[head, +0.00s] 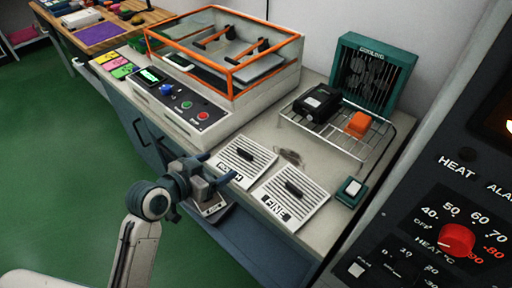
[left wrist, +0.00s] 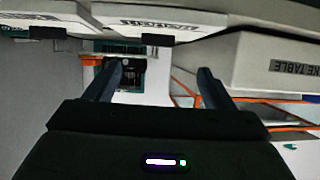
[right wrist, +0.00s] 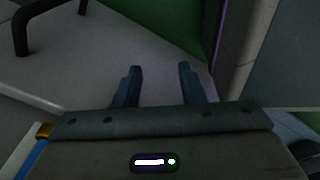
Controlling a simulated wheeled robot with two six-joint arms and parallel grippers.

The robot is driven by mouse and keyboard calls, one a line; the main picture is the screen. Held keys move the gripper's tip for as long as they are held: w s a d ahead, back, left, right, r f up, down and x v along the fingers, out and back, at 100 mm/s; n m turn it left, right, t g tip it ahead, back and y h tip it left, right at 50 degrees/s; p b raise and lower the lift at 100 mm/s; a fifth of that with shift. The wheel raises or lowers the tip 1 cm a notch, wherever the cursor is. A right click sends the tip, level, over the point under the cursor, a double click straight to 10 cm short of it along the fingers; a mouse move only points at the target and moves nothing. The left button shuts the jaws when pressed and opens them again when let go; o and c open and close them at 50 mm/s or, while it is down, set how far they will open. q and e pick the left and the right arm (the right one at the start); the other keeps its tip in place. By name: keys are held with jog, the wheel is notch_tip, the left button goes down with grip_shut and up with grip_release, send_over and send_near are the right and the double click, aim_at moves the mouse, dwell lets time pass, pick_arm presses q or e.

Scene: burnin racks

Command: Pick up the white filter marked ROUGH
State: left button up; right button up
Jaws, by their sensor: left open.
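Two white slatted filters with dark handles lie side by side on the bench top in the head view. The left one (head: 246,153) has a label mostly hidden behind my gripper; the right one (head: 298,190) reads FINE. My left gripper (head: 217,170) is open and empty at the bench's front edge, by the label end of the left filter. In the left wrist view my left gripper (left wrist: 160,68) has its fingers apart, with white label-bearing edges (left wrist: 175,24) above; that lettering is hard to read. My right gripper (right wrist: 160,70) is open and empty, away from the filters.
A machine with an orange-framed cover (head: 235,80) stands left of the filters. A wire rack (head: 310,135) with a black and an orange block, and a teal cooling fan unit (head: 371,75), stand behind. A small teal-and-white block (head: 351,190) sits at right.

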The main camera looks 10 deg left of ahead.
aim_at(243, 154)
pick_arm(q)
jog(key=x, duration=0.5)
jog(key=shift+w+d+p, duration=0.2)
jog(key=shift+p, duration=0.1)
jog(key=shift+w+d, duration=0.2)
jog(key=shift+w, duration=0.1)
jog(key=p+x, duration=0.1)
jog(key=x, duration=0.3)
jog(key=shift+d+f, duration=0.1)
jog(key=shift+d, duration=0.05)
pick_arm(e)
jog(key=s, duration=0.1)
jog(key=s+f, duration=0.1)
jog(key=s, duration=0.2)
jog(key=shift+s+d+f, duration=0.15)
jog(key=shift+s+f, duration=0.2)
pick_arm(q)
jog(key=shift+s, duration=0.1)
jog(key=shift+c, duration=0.3)
jog(key=c, duration=1.1)
